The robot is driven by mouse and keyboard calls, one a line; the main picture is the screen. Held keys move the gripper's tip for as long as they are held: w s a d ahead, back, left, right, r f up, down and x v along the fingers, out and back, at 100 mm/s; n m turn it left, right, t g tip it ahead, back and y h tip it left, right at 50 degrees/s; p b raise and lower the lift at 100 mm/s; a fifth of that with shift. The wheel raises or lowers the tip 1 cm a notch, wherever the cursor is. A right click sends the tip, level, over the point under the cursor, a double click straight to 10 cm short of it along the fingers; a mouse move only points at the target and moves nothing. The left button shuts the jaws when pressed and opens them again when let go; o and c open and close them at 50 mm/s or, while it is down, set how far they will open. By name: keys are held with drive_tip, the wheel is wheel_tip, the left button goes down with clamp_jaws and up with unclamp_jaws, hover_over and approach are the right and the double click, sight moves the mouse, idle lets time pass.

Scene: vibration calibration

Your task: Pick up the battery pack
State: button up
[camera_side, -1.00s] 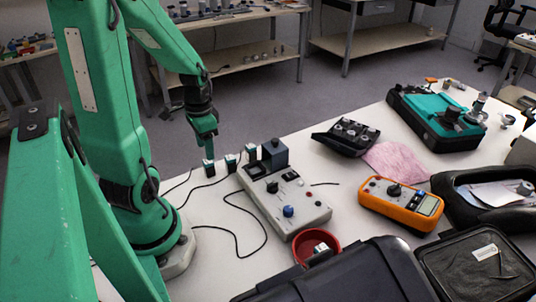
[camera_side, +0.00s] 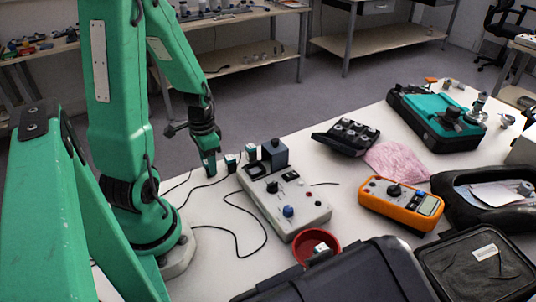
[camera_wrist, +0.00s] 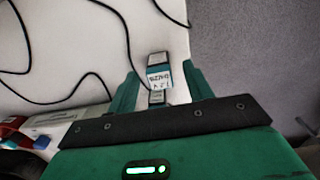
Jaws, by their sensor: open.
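In the wrist view, a small block with a white printed label and dark ends (camera_wrist: 159,76) lies on the white table between my gripper's green fingers (camera_wrist: 161,86). Gaps show on both sides of it, so the fingers are open around it. I cannot tell for sure whether it is the battery pack.
A grey control box (camera_side: 300,205) stands right of my gripper. Thin black cables (camera_side: 238,208) cross the table. A red bowl (camera_side: 300,250), an orange meter (camera_side: 400,203) and a black case (camera_side: 350,280) are farther right and in front. The table edge is close behind my gripper.

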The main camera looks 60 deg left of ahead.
drive_tip(key=shift+f, duration=0.95)
drive_tip(key=c, duration=1.1)
